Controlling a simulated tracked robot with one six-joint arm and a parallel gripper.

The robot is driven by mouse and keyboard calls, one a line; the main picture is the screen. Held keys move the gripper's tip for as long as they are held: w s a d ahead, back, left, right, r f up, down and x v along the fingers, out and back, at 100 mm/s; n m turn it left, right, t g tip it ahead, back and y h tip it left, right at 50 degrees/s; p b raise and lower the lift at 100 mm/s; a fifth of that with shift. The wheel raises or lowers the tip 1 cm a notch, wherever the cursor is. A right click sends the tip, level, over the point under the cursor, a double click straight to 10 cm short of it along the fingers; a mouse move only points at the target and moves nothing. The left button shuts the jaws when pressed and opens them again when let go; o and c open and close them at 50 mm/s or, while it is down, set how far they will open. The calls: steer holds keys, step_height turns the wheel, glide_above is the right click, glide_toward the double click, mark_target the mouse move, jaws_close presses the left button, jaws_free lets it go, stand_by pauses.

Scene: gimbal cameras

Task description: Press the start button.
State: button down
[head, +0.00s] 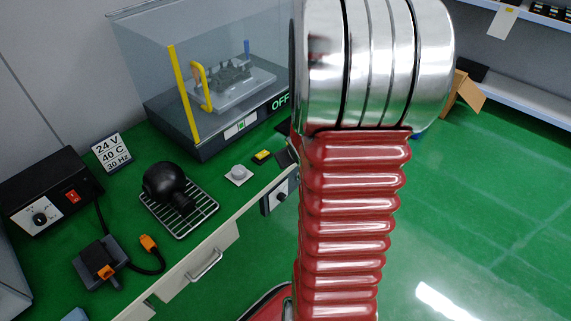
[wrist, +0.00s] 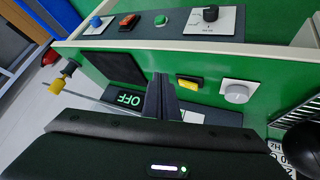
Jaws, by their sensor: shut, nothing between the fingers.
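A round green button (wrist: 162,20) sits on a grey control panel near the top of the wrist view. An orange-red switch (wrist: 128,21) and a blue button (wrist: 96,22) are to its left, and a black knob (wrist: 210,13) is to its right. No start label is readable. My gripper (wrist: 162,82) is shut and empty in the wrist view, its fingers below the green button in the picture and apart from it. In the head view, part of the panel (head: 278,195) shows on the bench front. My red arm hides the rest there, including the green button.
A clear enclosure (head: 150,70) with an OFF display (head: 280,102) stands on the green bench. A yellow button (head: 262,156) and a white dial (head: 239,174) lie before it. A black object (head: 165,180) rests on a wire rack (head: 200,215). A black control box (head: 45,192) stands left.

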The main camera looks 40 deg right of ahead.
steer(key=s+d+f+m+t, duration=0.1)
steer(key=s+d+f, duration=0.3)
steer(key=f, duration=0.5)
steer(key=s+d+f+m+t, duration=0.1)
steer(key=s+d+f+t, duration=0.1)
steer(key=s+d+f, duration=0.2)
steer(key=s+f, duration=0.3)
steer(key=f, duration=0.2)
steer(key=shift+d+f, duration=0.2)
steer(key=shift+f, duration=0.2)
steer(key=w, duration=0.8)
steer(key=shift+w+a, duration=0.35)
steer(key=shift+a, duration=0.05)
steer(key=shift+w, duration=0.15)
stand_by(1.1)
steer(key=shift+w, duration=0.25)
